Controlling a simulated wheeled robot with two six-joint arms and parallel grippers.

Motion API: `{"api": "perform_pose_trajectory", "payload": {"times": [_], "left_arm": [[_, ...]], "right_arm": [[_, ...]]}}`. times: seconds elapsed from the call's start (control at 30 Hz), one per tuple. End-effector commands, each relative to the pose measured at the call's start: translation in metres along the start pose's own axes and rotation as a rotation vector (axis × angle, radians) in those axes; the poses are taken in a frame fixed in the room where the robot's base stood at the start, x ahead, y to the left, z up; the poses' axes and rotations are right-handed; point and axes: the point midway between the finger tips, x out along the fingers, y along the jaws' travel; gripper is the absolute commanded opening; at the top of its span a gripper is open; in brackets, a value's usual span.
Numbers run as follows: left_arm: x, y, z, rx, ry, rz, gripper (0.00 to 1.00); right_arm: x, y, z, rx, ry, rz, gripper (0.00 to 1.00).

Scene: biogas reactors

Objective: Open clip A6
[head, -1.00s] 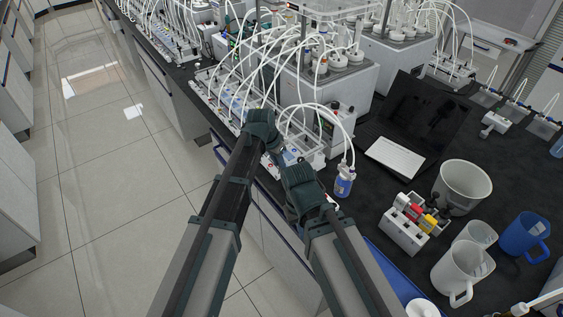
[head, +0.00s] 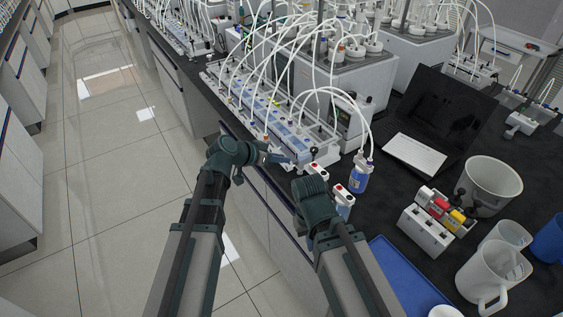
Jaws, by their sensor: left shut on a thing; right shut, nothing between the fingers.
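A long white rack with blue strips (head: 262,111) stands along the bench edge, with thin white tubes arching up from it. The clips on it are too small for me to read a label or pick out A6. My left gripper (head: 283,158) is at the front side of the rack's near end. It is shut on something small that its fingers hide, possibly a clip. My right gripper (head: 326,186) is lower and to the right, in front of the bench edge beside small white parts with red marks (head: 317,170). It is shut and empty, its fingertips mostly hidden.
A blue tray (head: 402,274) lies near the front edge.

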Motion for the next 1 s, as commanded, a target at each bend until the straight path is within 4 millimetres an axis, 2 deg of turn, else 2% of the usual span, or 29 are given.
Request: {"api": "perform_pose_trajectory", "payload": {"times": [0.53,0.57,0.7,1.0], "left_arm": [[-0.0005,0.0008,0.0023,0.001,0.017,0.007,0.00],[-0.0006,0.0008,0.0023,0.001,0.017,0.007,0.22],[-0.0005,0.0005,0.0020,0.001,0.017,0.007,0.48],[-0.0014,0.0000,0.0013,0.000,0.019,0.005,0.49]], "right_arm": [[0.0046,-0.0004,-0.0003,0.000,0.000,0.000,0.00],[0.0046,-0.0005,-0.0003,0.000,0.000,0.000,0.00],[0.0045,-0.0004,-0.0003,0.000,0.000,0.000,0.00],[0.0038,-0.0004,-0.0002,0.000,0.000,0.000,0.00]]}}
